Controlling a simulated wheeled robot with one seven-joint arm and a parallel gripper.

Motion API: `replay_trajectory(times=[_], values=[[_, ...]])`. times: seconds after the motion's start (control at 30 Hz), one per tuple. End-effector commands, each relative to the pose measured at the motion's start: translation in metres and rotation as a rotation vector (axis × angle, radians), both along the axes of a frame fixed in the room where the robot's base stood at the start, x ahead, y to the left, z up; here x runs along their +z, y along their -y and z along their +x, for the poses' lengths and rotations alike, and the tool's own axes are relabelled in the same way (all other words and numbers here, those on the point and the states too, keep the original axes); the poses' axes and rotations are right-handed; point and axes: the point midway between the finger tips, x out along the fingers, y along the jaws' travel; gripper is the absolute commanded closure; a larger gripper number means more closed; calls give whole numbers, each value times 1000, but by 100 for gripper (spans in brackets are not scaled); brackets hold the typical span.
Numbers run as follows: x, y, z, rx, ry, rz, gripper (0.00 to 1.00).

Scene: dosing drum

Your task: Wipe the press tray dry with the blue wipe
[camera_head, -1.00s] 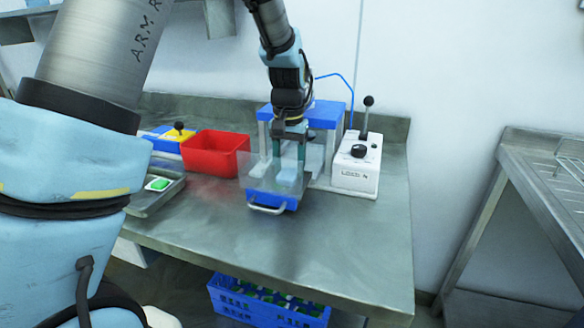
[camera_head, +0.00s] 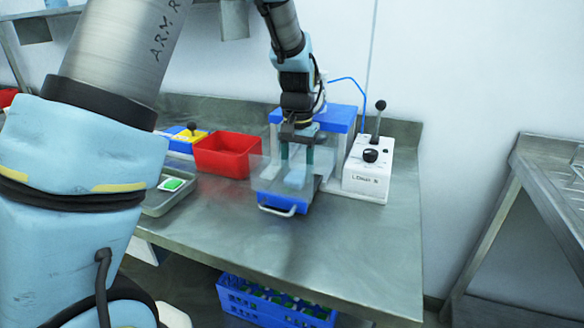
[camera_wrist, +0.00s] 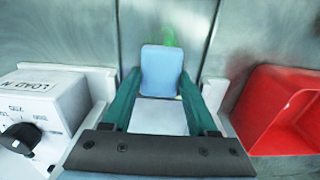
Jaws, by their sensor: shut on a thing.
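The press tray (camera_head: 268,198) is blue with a pale handle at its front, and it sits at the front of the blue-topped press (camera_head: 345,118). A clear panel stands around it and blurs what is behind. My gripper (camera_head: 297,166) points down over the tray, its green fingers shut on the light blue wipe (camera_head: 294,179). In the wrist view the wipe (camera_wrist: 162,70) shows as a pale blue pad between the fingertips of my gripper (camera_wrist: 160,88). Whether the wipe touches the tray, and any wetness there, I cannot tell.
A white control box (camera_head: 366,170) with a knob and lever stands close right of the press. A red bin (camera_head: 222,155) stands left of it. A grey tray (camera_head: 160,202) with a green item lies further left. The front of the steel table (camera_head: 345,255) is clear.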

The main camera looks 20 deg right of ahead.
Motion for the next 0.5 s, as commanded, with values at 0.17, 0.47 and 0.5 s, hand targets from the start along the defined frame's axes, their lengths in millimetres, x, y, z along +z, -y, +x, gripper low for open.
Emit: replay_trajectory(times=[0.17, 0.47, 0.5], values=[[1, 8, -8, -3, -2, 1, 86], [1, 13, -12, 0, -1, 0, 86], [1, 12, -12, 0, -1, -1, 86]])
